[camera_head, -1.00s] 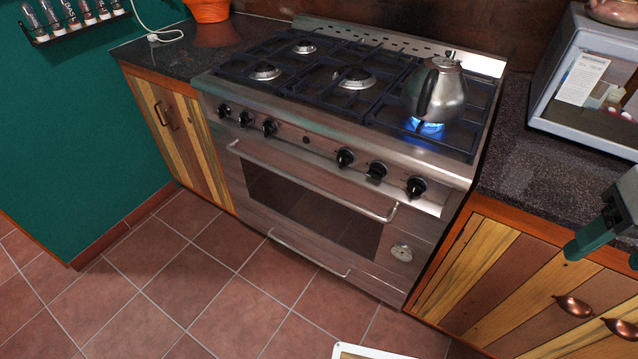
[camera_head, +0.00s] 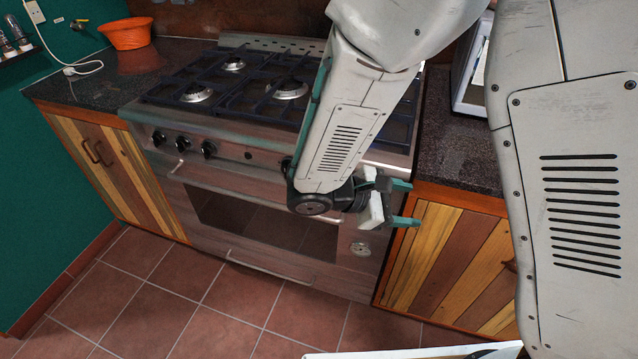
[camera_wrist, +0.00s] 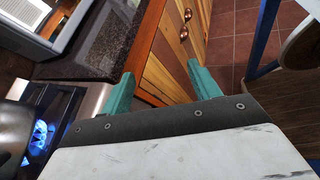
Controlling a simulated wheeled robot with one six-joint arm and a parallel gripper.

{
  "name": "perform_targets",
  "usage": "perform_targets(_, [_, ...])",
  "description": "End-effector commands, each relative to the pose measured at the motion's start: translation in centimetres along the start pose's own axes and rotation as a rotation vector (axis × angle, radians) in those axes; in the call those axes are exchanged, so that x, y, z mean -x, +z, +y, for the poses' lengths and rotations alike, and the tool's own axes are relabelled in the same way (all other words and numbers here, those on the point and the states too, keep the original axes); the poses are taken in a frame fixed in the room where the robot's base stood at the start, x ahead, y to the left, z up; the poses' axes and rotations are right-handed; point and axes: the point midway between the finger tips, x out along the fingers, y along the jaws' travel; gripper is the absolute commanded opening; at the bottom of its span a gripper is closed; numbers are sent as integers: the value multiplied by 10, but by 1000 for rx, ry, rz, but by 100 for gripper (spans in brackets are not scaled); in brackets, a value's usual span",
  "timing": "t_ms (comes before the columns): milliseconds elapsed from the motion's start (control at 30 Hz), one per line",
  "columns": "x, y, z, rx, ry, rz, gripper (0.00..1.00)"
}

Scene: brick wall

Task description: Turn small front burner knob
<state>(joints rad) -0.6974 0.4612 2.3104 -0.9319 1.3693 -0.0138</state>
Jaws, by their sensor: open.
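The steel stove (camera_head: 235,128) stands against the back wall, with black knobs along its front panel. The left group of knobs (camera_head: 182,143) is in plain view in the head view. My arm hides most of the right group. My gripper (camera_head: 404,203) is open and empty, with green fingers pointing right, in front of the stove's right end. In the wrist view, my gripper (camera_wrist: 162,86) has its fingers spread toward the wooden cabinet front (camera_wrist: 168,60), with nothing between them. No knob is clear in the wrist view.
A dark counter (camera_head: 455,155) and wooden cabinet (camera_head: 430,245) adjoin the stove's right side. A microwave (camera_head: 470,80) sits on that counter, partly hidden. An orange bowl (camera_head: 128,33) stands on the left counter. The tiled floor (camera_head: 210,305) before the stove is clear.

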Motion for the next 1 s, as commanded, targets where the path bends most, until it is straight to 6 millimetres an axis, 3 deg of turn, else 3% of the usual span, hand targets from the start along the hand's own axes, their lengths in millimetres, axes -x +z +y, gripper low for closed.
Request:
perform_targets(33, [4,-24,6,77,98,-36,61])
perform_targets(167, [21,-84,28,252,379,-115,61])
perform_targets(300, [49,-152,45,407,690,-173,61])
perform_targets(400, [74,-190,56,474,892,-193,61])
perform_targets(500, [94,-208,67,496,1022,-200,61])
perform_targets(633, [107,-214,78,495,1097,-205,61])
perform_targets(1000, [84,-218,127,492,1103,-206,61])
